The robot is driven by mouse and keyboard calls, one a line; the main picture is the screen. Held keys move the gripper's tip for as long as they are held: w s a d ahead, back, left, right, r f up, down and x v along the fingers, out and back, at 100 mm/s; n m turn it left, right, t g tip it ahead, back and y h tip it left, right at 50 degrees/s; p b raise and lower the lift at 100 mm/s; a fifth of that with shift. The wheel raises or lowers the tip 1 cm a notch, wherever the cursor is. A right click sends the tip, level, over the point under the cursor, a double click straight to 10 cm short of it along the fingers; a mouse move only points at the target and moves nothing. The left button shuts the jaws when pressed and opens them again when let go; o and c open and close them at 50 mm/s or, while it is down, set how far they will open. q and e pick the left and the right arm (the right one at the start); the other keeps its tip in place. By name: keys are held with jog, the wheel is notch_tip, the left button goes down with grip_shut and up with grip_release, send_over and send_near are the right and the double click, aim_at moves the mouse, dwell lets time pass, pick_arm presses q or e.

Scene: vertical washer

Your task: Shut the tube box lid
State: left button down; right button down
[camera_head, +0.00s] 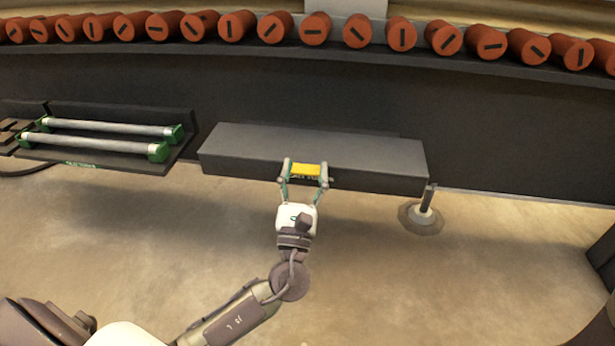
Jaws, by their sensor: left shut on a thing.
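The tube box (385,182) is a long dark grey box at the middle, mounted along the dark wall. Its lid (260,140) is the flat grey top, which lies down level over the box with no gap that I can make out. A yellow handle (306,169) sits at the front edge of the lid. My left gripper (305,174) comes from below, with one finger at each end of the yellow handle, and is shut on it. The gripper hides a little of the box front. My right gripper is not in view.
An open tray (120,163) at the left holds two pale tubes (85,143) with green ends. Several red-orange cylinders (357,31) line the ledge above. A short post on a round foot (424,212) stands right of the box. The floor below is clear.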

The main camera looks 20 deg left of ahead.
pick_arm(q)
jog(key=shift+f+b, duration=0.3)
jog(key=shift+f, duration=0.5)
jog(key=c, duration=0.5)
grip_release()
jog(key=shift+f, duration=0.1)
jog(key=shift+o, duration=1.3)
jog(key=shift+w, duration=0.1)
jog(key=shift+r, duration=0.25)
jog(key=v, duration=0.7)
jog(key=shift+f, duration=0.25)
